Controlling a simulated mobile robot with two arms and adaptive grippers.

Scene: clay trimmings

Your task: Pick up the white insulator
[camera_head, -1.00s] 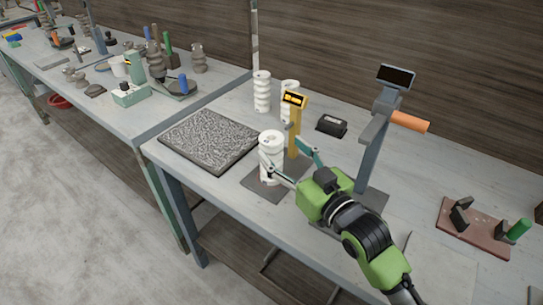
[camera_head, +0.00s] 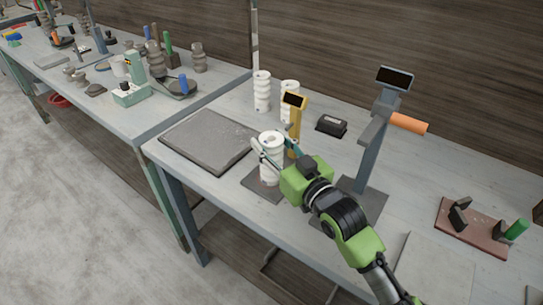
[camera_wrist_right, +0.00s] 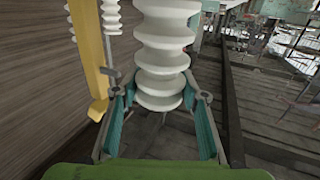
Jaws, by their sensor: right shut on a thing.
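The front white insulator (camera_head: 271,158) is a ribbed white cylinder standing upright on a dark base plate beside a yellow gauge stand. My right gripper (camera_head: 274,151) is shut on this insulator, with its fingers on either side of it. In the right wrist view the insulator (camera_wrist_right: 162,55) fills the middle, between the teal finger pads of the right gripper (camera_wrist_right: 160,110). Its lower end is at the fingers; I cannot tell whether it is lifted off the plate. Two more white insulators (camera_head: 262,92) stand behind. My left gripper is not in view.
The yellow stand (camera_head: 295,130) is close behind the gripper. A grey post stand with an orange handle (camera_head: 408,123) stands to the right. A grey slab (camera_head: 208,138) lies to the left. A black box (camera_head: 331,125) and a reddish fixture plate (camera_head: 470,232) are also on the bench.

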